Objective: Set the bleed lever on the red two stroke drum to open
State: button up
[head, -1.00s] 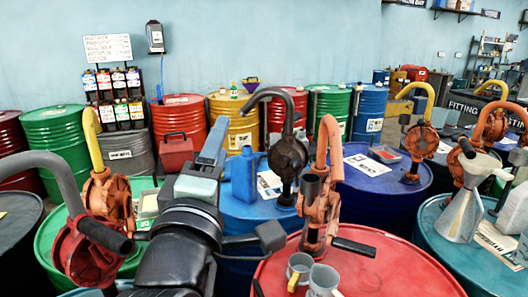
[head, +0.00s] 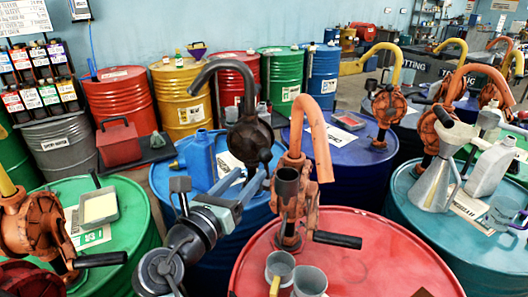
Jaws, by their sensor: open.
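The red drum (head: 370,262) stands in front of me at the bottom centre of the head view. An orange rotary pump (head: 291,205) with a curved spout and a black crank handle (head: 337,240) stands on its lid. I cannot clearly make out a bleed lever or its setting; a small reddish piece shows at the lid's bottom edge. My gripper (head: 246,186) is open and appears empty, left of the orange pump and in front of the dark pump on the blue drum. Its fingertips are small and partly lost against that pump.
Two grey mugs (head: 309,281) stand on the red lid's near left. A blue drum (head: 226,238) behind carries a dark pump (head: 250,140) and a blue jug (head: 201,158). A teal drum (head: 440,235) with a metal funnel (head: 434,184) is right. The red lid's right side is mostly clear.

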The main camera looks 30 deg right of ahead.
aim_at(261, 159)
jog(key=x, duration=0.9)
jog(key=shift+w+d, duration=0.1)
jog(key=shift+w, duration=0.1)
jog(key=shift+c, duration=0.3)
grip_shut()
dwell(0.7)
